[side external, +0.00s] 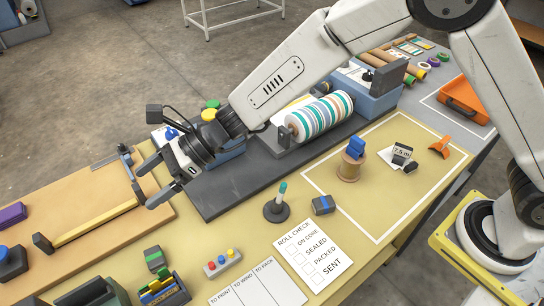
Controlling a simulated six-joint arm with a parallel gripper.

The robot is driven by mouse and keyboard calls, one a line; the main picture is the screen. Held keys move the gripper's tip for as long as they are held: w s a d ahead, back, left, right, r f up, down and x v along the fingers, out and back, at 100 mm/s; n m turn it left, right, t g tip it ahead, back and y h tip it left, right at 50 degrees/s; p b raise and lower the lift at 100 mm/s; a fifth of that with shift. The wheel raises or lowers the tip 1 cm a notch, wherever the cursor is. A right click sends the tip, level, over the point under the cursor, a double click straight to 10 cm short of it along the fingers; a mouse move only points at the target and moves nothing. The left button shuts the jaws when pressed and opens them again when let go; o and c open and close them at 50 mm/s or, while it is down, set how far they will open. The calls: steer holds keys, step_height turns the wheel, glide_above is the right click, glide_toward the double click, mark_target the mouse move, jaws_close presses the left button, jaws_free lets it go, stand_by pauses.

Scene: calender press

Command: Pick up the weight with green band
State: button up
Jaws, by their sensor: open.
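The weight with green band (154,258) is a small dark grey block with a green stripe. It sits on the yellow-tan table near the front left, behind a holder of coloured items. A similar dark block with a blue band (323,205) sits near the middle of the table. My gripper (144,186) is open and empty. It is above the left part of the table, farther back than the green-banded weight and apart from it, over the right end of a wooden board. Nothing hides the green-banded weight.
A holder of coloured items (163,292) stands close in front of the green-banded weight. A button strip (221,262) lies to its right. A yellow bar (95,222) lies on the wooden board (80,188). A pen stand (277,210) and striped roll (320,117) are farther right.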

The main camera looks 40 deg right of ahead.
glide_toward(155, 255)
steer(key=x, duration=0.2)
steer(key=shift+a+f, duration=0.25)
steer(key=shift+a, duration=0.05)
steer(key=shift+a, duration=0.1)
steer(key=shift+x, duration=1.2)
steer(key=shift+a, duration=0.1)
steer(key=shift+x, duration=2.5)
jaws_close()
